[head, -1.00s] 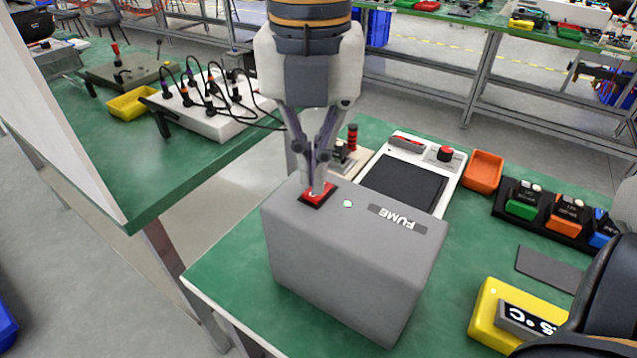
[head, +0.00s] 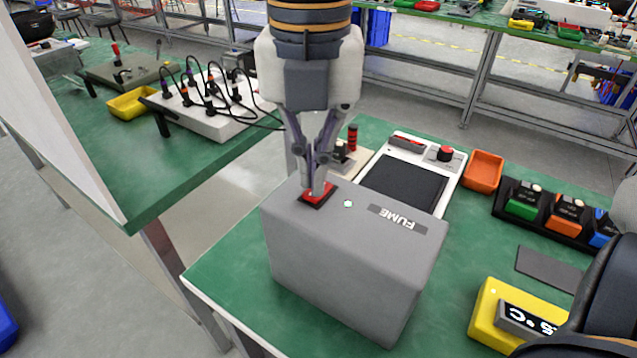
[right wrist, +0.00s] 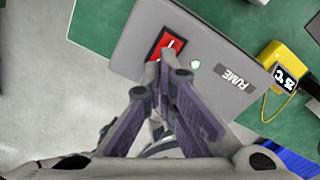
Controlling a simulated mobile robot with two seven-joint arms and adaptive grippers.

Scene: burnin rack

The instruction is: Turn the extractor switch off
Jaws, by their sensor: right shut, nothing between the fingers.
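The extractor is a grey box (head: 330,270) marked FUME, standing on the green bench. Its red rocker switch (head: 311,200) in a black frame is on the top, and it also shows in the right wrist view (right wrist: 166,44). A small green light (head: 348,204) is lit beside the switch. My right gripper (head: 319,190) is shut and empty, pointing down with its fingertips at the switch. The fingertips hide part of the switch, so I cannot tell which way the rocker is tipped. My left gripper is not in view.
Behind the box stands a white device with a dark panel (head: 405,183). An orange tray (head: 484,171), a black rack of coloured blocks (head: 545,228) and a yellow meter (head: 490,318) are to the right. Bare green bench (head: 228,268) lies left of the box.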

